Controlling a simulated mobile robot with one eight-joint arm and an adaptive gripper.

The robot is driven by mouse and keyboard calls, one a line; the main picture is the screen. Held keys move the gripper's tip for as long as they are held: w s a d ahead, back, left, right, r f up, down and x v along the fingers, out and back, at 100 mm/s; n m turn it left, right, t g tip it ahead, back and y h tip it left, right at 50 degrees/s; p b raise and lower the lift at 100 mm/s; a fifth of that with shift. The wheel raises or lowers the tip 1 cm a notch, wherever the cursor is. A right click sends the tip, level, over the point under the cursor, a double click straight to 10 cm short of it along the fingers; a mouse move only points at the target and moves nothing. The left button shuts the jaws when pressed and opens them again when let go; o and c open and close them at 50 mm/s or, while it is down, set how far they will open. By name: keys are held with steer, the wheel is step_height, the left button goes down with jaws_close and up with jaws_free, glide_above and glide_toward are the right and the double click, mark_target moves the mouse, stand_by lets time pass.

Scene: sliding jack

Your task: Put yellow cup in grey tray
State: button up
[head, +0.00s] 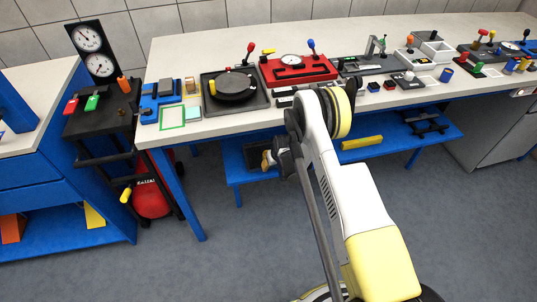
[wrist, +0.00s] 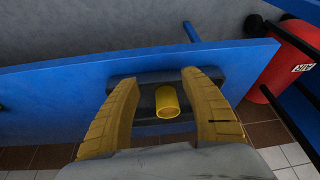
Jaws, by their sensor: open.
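The yellow cup (wrist: 167,101) shows in the wrist view between the two fingers of my gripper (wrist: 160,77). The fingers are spread, with gaps between them and the cup on both sides. The cup lies within the outline of the dark grey tray (wrist: 150,80) and appears to be in it, its round mouth facing the camera. Contact with the tray floor cannot be seen. The tray is on the blue lower shelf, partly hidden by the fingers. In the head view my gripper (head: 269,160) is at the shelf's front, and the cup cannot be made out.
The blue lower shelf (head: 300,163) runs under the white workbench (head: 210,128). A yellow bar (head: 362,142) and a dark device (head: 425,122) lie further right on it. A red cylinder (head: 152,200) stands left, also seen in the wrist view (wrist: 290,60). The floor in front is clear.

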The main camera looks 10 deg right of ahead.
steer(key=s+b, duration=0.1)
steer(key=s, duration=0.2)
steer(key=s+b, duration=0.1)
steer(key=shift+s+d+f+b, duration=0.2)
steer(key=shift+d+f+b, duration=0.1)
steer(key=shift+s+d+r+b, duration=0.1)
steer(key=shift+s+r+b, duration=0.15)
steer(key=shift+s+b, duration=0.45)
steer(key=shift+w, duration=0.1)
